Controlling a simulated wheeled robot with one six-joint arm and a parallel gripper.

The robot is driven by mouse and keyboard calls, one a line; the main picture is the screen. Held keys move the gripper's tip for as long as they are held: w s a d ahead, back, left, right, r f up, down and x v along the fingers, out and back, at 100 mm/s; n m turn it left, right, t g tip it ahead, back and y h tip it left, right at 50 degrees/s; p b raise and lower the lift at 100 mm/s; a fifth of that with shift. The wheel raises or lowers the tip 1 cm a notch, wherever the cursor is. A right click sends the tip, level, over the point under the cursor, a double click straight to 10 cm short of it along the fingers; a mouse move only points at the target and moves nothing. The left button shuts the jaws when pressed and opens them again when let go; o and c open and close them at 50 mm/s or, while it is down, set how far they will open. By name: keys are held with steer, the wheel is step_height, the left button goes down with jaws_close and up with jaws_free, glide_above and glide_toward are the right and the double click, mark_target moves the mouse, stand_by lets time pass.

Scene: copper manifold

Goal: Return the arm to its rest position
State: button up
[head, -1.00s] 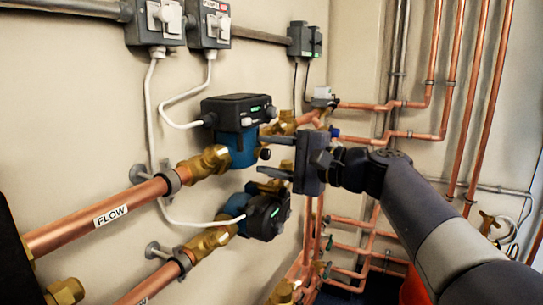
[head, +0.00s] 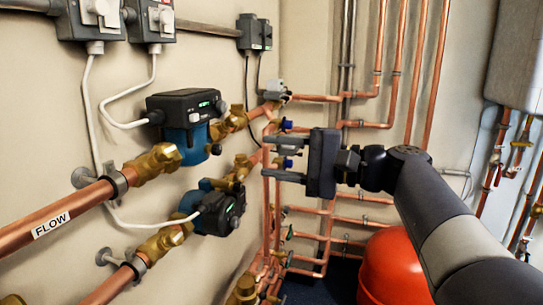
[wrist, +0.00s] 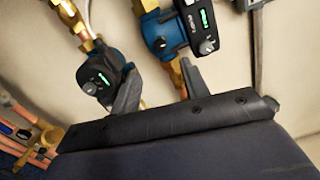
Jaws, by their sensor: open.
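My gripper (head: 284,158) is open and empty in the head view, its two dark fingers pointing left. It is in front of the copper pipework, to the right of the pumps and apart from them in the picture. My arm reaches in from the lower right. The upper pump (head: 187,120), blue with a black head, sits on the flow pipe. The lower pump (head: 215,205) is below it. In the wrist view my gripper's fingers (wrist: 160,90) stand apart with nothing between them. The two pumps show beyond them.
Copper pipes (head: 335,190) run along the corner behind my gripper. A red vessel (head: 392,268) stands under my arm. A grey box (head: 515,50) hangs at the upper right. Switch boxes (head: 150,18) are on the left wall. Dark floor shows at the bottom middle.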

mark_target(220, 150)
steer(key=x, duration=1.1)
steer(key=shift+d, duration=0.1)
